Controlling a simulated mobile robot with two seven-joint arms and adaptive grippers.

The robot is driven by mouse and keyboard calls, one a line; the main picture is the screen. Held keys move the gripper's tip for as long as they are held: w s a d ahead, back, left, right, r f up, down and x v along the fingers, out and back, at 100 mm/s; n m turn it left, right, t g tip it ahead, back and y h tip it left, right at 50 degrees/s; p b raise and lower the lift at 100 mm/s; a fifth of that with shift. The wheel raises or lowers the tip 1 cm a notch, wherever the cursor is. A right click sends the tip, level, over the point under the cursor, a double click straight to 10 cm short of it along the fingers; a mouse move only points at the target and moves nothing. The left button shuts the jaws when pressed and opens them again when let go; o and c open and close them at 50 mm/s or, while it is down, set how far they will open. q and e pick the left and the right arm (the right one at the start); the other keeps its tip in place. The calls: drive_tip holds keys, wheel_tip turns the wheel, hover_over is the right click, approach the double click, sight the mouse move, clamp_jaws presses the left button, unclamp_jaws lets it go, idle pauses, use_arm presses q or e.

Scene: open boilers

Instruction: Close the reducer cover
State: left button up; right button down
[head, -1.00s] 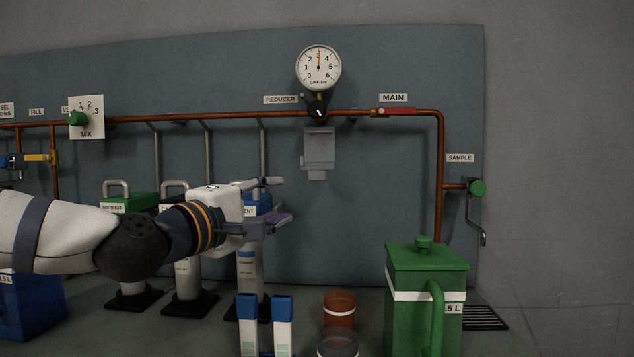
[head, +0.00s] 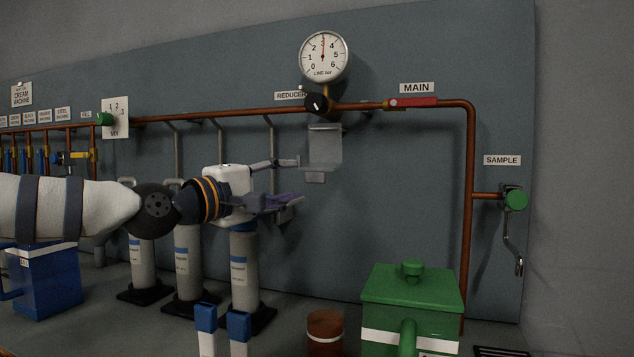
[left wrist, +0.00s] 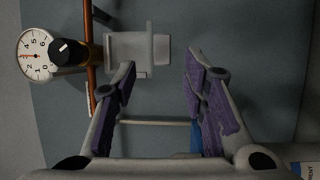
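The reducer cover (head: 323,148) is a translucent grey flap with a small lip at its lower end. It hangs down against the panel below the black reducer knob (head: 316,104), which is exposed. In the left wrist view the cover (left wrist: 130,48) shows beyond the fingertips, beside the knob (left wrist: 68,52). My left gripper (head: 297,181) is open and empty, its fingers pointing right, just left of the cover's lower end in the head view. In the left wrist view nothing is between its purple-padded fingers (left wrist: 160,66). My right gripper is not in view.
A line pressure gauge (head: 323,57) is above the knob. A copper pipe (head: 230,113) with a red-handled main valve (head: 414,102) crosses the panel. Grey cylinders (head: 245,275) stand below my left arm. A green lidded jug (head: 410,300) stands front right.

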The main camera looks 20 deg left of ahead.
sight(314, 178)
use_arm(q)
drive_tip(key=x, duration=0.5)
drive_tip(key=b+x, duration=0.1)
drive_tip(key=x, duration=0.1)
drive_tip(key=shift+w+d+f, duration=0.15)
drive_tip(key=shift+f, duration=0.15)
drive_tip(key=shift+w+d+r, duration=0.1)
drive_tip(key=shift+w+r, duration=0.1)
drive_tip(key=shift+f, duration=0.1)
clamp_jaws()
